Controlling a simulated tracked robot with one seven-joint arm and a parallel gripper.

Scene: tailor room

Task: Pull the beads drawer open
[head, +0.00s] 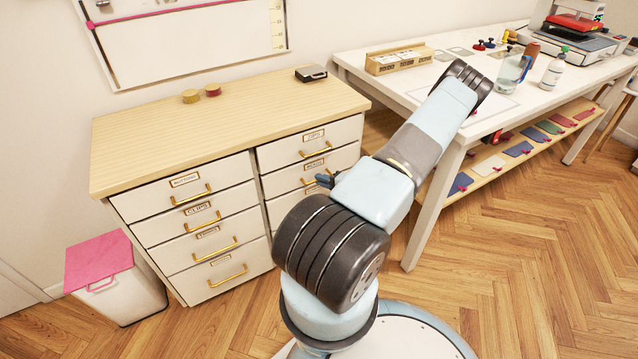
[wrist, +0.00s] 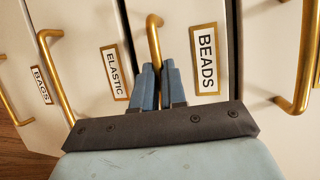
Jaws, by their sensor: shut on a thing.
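The beads drawer is in the wrist view, a white front with a gold-framed BEADS label (wrist: 206,58) and a gold bar handle (wrist: 154,32). My gripper (wrist: 160,72) is shut on that handle, its blue fingertips on either side of the bar. In the head view my gripper (head: 325,180) is at the right-hand column of the cabinet (head: 185,235), partly hidden by my arm. The beads drawer front appears about level with its neighbours; a small gap cannot be told. My arm hides the lower right drawers.
A pink-lidded bin (head: 115,285) stands left of the cabinet. A white worktable (head: 420,105) stands at the right. Open wooden floor (head: 520,270) lies at the lower right.

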